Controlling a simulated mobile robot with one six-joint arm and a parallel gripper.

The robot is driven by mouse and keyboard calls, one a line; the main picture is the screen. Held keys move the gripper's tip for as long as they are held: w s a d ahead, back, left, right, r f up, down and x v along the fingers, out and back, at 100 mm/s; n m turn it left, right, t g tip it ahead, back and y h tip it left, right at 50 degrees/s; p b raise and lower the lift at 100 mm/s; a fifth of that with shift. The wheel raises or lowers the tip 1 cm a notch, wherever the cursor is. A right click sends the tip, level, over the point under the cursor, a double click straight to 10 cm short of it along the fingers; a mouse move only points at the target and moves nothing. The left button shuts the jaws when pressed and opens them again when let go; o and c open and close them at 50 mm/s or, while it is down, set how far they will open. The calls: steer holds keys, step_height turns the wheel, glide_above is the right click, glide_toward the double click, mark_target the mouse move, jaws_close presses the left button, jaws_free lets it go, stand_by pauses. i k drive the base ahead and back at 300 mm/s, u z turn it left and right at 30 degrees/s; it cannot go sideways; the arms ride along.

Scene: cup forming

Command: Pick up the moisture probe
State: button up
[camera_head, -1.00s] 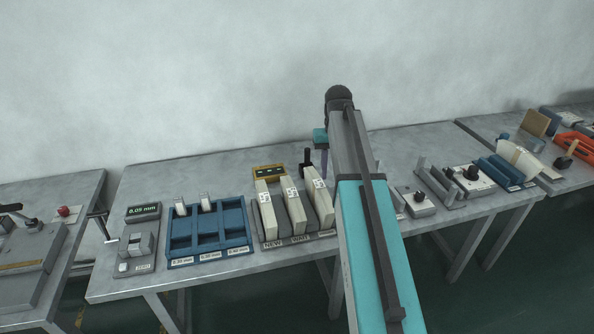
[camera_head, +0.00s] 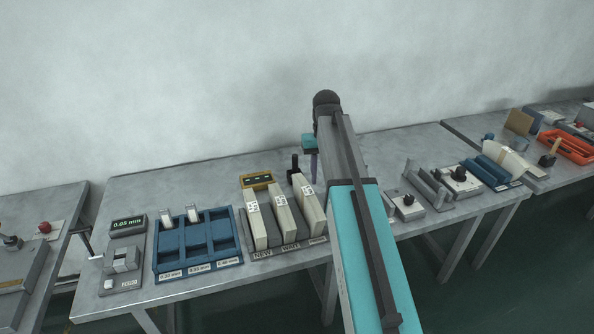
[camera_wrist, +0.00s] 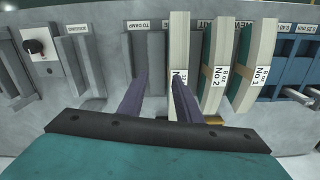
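A yellow device with a dark display (camera_head: 257,181), which looks like the moisture probe, lies on the bench behind the upright cream blocks. Only a small yellow piece of it (camera_wrist: 213,120) shows in the wrist view, beyond the right finger. My gripper (camera_wrist: 158,88) is open, its two purple fingers apart with nothing held between them. In the head view my gripper (camera_head: 314,166) is above the back of the bench, right of the yellow device and apart from it. My arm hides part of the bench there.
Cream blocks (camera_head: 283,216) stand in a grey rack between the yellow device and the front edge. A blue tray (camera_head: 197,246) and a 0.05 mm gauge (camera_head: 127,226) are at left. Bare bench lies behind them.

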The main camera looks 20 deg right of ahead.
mark_target(295, 157)
steer(key=i, duration=0.85)
